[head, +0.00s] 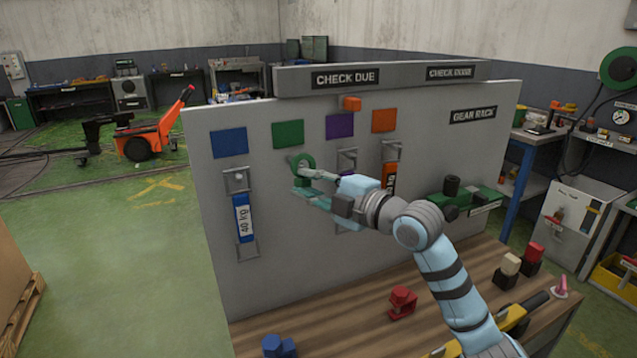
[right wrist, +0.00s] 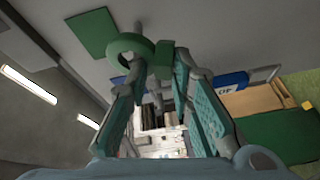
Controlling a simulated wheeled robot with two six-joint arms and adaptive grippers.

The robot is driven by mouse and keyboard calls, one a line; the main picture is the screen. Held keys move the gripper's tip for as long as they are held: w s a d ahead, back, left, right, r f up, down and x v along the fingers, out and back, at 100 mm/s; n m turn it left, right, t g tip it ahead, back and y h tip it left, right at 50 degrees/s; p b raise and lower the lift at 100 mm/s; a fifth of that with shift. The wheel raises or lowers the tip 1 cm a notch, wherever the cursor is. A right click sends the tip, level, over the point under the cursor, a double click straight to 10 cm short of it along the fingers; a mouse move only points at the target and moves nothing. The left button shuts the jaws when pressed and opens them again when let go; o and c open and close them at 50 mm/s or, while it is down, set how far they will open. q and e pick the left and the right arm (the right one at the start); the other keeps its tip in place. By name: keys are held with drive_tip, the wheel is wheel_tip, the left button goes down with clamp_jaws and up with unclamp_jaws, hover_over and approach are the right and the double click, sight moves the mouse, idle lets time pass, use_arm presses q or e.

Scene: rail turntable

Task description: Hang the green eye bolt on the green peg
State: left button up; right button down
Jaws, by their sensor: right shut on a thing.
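The green eye bolt (head: 302,165) is a thick ring on a short shank. My right gripper (head: 306,184) is shut on it and holds it in front of the grey board, below the green square (head: 288,134). In the right wrist view the ring (right wrist: 127,46) sticks out to the left beyond the fingertips (right wrist: 162,66), with the shank between them. My left gripper is not in view.
On the board (head: 290,270), a blue 40 kg piece (head: 243,218) hangs at left and an orange piece (head: 389,178) at right. A green gear rack (head: 478,202) sits at the far right.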

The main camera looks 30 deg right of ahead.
drive_tip(key=shift+w+d+r, duration=0.1)
drive_tip(key=shift+d+r, duration=0.05)
drive_tip(key=shift+r, duration=0.2)
